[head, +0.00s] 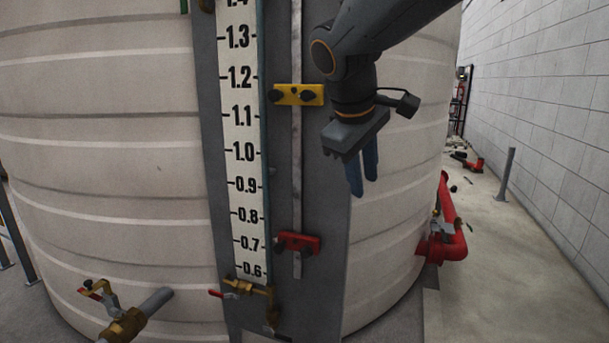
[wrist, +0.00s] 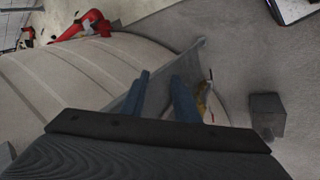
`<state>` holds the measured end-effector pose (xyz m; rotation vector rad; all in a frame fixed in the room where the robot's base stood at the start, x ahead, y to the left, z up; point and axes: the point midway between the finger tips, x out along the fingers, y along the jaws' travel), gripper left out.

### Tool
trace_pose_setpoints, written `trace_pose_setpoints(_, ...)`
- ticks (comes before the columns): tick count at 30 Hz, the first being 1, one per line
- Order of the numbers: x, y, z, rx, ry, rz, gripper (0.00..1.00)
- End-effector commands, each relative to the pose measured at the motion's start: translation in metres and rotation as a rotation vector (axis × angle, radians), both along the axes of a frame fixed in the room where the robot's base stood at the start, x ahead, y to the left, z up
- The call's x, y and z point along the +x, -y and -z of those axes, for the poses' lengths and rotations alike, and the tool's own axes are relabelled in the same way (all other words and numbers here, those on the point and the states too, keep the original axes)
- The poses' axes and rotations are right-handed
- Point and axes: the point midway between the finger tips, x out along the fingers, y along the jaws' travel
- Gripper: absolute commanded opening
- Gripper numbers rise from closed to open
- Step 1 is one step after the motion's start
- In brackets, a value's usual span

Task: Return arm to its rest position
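My gripper (head: 363,178) hangs in front of the grey panel on the tank, right of the level scale, with its blue fingers pointing down. In the wrist view, the two fingers (wrist: 160,88) stand apart with nothing between them, so the gripper is open and empty. My arm comes in from the top right of the head view and bends down at the wrist. The gripper appears clear of the tank (head: 115,150), though its exact distance cannot be told.
A yellow clamp (head: 298,95) and a red clamp (head: 297,243) sit on the strip beside the level scale (head: 242,140). Brass valves (head: 252,288) are low on the tank. Red pipe (head: 447,225) stands at right, near a grey post (head: 507,174). Floor right of the tank is mostly open.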

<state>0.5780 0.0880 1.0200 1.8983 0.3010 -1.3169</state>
Motion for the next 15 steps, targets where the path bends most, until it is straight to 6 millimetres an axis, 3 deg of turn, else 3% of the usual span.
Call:
trace_pose_setpoints(1,-0.02,0.013,0.029,0.042,-0.05,0.061,0.28)
trace_pose_setpoints(3,-0.047,0.023,0.065,0.113,-0.112,0.15,0.28)
trace_pose_setpoints(6,-0.085,0.034,0.107,0.198,-0.186,0.273,0.28)
trace_pose_setpoints(15,-0.177,0.047,0.185,0.382,-0.328,0.59,0.28)
